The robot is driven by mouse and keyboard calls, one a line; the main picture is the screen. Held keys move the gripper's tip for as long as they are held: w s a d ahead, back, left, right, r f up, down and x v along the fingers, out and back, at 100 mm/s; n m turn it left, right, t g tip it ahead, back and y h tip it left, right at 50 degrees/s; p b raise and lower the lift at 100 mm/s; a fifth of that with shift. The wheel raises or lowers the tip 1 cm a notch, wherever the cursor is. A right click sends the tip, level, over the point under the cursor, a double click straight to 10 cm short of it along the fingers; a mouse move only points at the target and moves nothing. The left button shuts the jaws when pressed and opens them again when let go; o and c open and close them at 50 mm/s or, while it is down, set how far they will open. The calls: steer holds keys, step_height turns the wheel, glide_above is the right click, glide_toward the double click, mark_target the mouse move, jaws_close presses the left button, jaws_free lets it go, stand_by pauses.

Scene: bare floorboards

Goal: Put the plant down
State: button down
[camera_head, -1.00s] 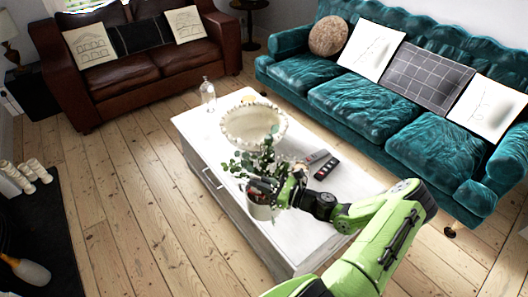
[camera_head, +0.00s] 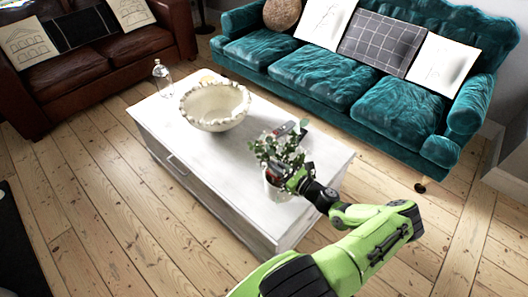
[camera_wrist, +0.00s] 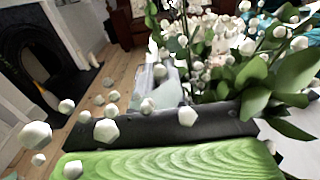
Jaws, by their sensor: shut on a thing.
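The plant (camera_head: 272,150) has green leaves and a pale pot (camera_head: 275,188). In the head view it is at the near end of the white coffee table (camera_head: 200,165). My gripper (camera_head: 296,180) is shut on the plant, reaching in from the right. I cannot tell whether the pot touches the tabletop. In the wrist view, leaves (camera_wrist: 265,75) and pale round buds fill the right and middle and hide the fingertips.
A white bowl with a scalloped rim (camera_head: 215,106) and a glass bottle (camera_head: 162,78) stand further back on the table. A remote (camera_head: 300,132) lies partly behind the leaves. A teal sofa (camera_head: 330,85) and a brown leather sofa (camera_head: 95,60) flank the table. A fireplace (camera_wrist: 45,60) shows in the wrist view.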

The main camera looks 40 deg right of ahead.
steer(key=b, duration=0.2)
glide_above(276, 184)
steer(key=f, duration=0.5)
steer(key=shift+w+d, duration=0.15)
steer(key=shift+w, duration=0.1)
steer(key=shift+r, duration=0.15)
steer(key=c, duration=1.7)
jaws_free()
steer(key=shift+f, duration=0.35)
steer(key=o, duration=0.5)
steer(key=shift+r, duration=0.1)
